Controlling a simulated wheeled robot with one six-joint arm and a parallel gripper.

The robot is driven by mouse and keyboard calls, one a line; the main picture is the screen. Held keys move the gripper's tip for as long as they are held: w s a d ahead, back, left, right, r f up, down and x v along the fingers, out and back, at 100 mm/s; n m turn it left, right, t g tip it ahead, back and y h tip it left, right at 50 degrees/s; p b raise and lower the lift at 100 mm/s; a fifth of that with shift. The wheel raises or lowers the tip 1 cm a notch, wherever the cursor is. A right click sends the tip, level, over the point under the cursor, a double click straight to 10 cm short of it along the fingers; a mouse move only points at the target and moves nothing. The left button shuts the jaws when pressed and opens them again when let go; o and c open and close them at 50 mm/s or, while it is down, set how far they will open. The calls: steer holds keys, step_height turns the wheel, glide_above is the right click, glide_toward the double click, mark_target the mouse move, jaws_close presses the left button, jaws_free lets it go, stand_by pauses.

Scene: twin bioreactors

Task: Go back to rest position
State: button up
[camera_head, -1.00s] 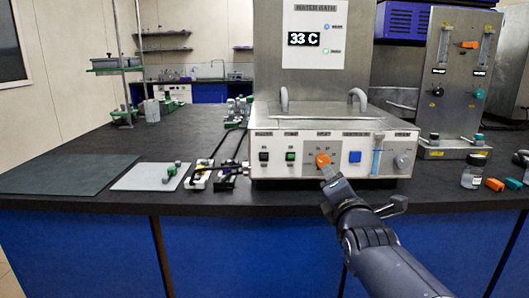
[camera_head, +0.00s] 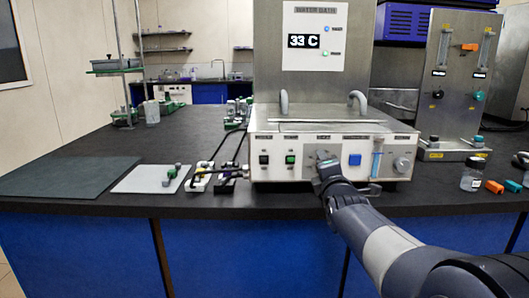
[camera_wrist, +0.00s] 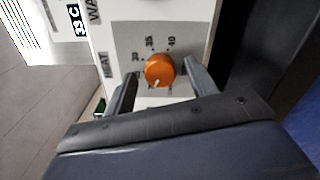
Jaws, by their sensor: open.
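The water bath (camera_head: 335,125) stands on the dark bench, its front panel facing me and its display reading 33 C. My gripper (camera_head: 325,165) is in front of the panel's middle and hides the orange knob in the head view. In the wrist view my gripper (camera_wrist: 160,88) is open, with one finger to each side of the orange knob (camera_wrist: 160,69). The knob's white mark points toward the lower left. I cannot tell whether the fingers touch it.
A green switch (camera_head: 290,159) and a blue button (camera_head: 354,160) flank the knob. A bottle (camera_head: 471,176) and orange pieces (camera_head: 494,187) lie right on the bench. A steel valve panel (camera_head: 457,80) stands behind them. A dark mat (camera_head: 65,176) lies at left.

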steer(key=shift+m+p, duration=7.5)
steer(key=shift+m, duration=1.2)
